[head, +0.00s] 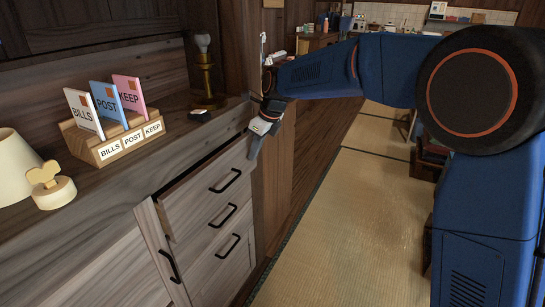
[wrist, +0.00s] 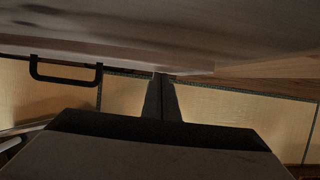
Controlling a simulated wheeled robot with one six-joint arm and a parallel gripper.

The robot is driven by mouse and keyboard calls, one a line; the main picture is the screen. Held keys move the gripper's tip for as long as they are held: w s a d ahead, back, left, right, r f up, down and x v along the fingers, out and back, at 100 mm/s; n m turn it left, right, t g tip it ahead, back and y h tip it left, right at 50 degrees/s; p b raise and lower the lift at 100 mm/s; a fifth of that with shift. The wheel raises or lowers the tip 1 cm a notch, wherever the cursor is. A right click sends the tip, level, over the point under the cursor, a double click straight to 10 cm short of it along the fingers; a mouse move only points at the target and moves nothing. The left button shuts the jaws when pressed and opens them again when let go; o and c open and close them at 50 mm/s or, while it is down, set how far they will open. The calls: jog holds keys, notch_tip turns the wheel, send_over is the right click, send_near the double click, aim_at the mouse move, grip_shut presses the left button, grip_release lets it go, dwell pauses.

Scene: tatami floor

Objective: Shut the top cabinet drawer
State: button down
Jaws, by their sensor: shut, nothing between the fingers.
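The top drawer (head: 203,190) of the wooden cabinet stands partly out, with a dark gap showing behind its front panel. Its black handle (head: 226,181) is on the front, and a black handle (wrist: 65,75) also shows at the left in the wrist view. My gripper (head: 252,155) is at the right end of the drawer front, pointing down. I cannot tell whether it touches the drawer. In the wrist view its fingers (wrist: 162,96) are together and hold nothing, close to the pale wooden edge.
Two lower drawers with black handles (head: 229,216) look closed. On the counter are a letter holder (head: 115,146), a lamp (head: 14,172), a wooden stamp-like object (head: 52,188) and a brass lamp (head: 206,75). Tatami floor (head: 345,220) at right is clear.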

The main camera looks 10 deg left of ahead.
aim_at(245, 147)
jog(key=a, duration=0.1)
jog(key=w+a, duration=0.1)
jog(key=a, duration=0.1)
jog(key=shift+w+a+r, duration=0.1)
jog(key=shift+w+a, duration=0.05)
jog(key=shift+a, duration=0.05)
jog(key=shift+r, duration=0.1)
dwell(0.3)
